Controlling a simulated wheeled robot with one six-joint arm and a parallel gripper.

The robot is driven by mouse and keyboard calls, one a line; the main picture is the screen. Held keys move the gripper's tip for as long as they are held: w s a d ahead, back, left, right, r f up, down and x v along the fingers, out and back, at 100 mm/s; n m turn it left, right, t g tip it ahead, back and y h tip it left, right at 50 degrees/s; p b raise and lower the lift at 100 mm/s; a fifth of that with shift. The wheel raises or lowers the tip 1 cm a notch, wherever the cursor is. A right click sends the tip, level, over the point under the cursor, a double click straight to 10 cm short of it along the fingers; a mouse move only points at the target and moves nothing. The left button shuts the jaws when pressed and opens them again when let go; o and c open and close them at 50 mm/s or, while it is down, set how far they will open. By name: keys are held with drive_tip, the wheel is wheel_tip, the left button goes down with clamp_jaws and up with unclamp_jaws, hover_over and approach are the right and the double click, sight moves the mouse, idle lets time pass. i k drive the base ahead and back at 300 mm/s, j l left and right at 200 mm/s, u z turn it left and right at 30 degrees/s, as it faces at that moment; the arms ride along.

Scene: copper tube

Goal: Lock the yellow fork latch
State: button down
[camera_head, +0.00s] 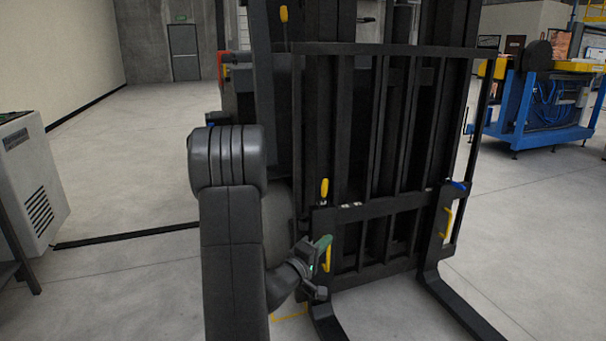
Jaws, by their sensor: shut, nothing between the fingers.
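An upright yellow grip (324,188) stands at the upper left corner of the black fork carriage (380,207). A yellow bar handle (327,259) is on the carriage's left side, lower down. A similar yellow handle (447,222) is on its right side. My gripper (322,243) is shut and empty at the carriage's left edge, below the upright grip and close to the lower left handle. A green piece shows at my gripper's end. I cannot tell whether my gripper touches the carriage. My arm hides part of the carriage's left surroundings.
A blue grip (457,185) is at the carriage's upper right corner. Two black forks, left (326,322) and right (460,306), reach toward me low down. A grey cabinet (30,185) stands left and a blue workbench (535,105) back right. The right floor is clear.

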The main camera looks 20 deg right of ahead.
sight(324, 188)
drive_tip(key=i, duration=0.9)
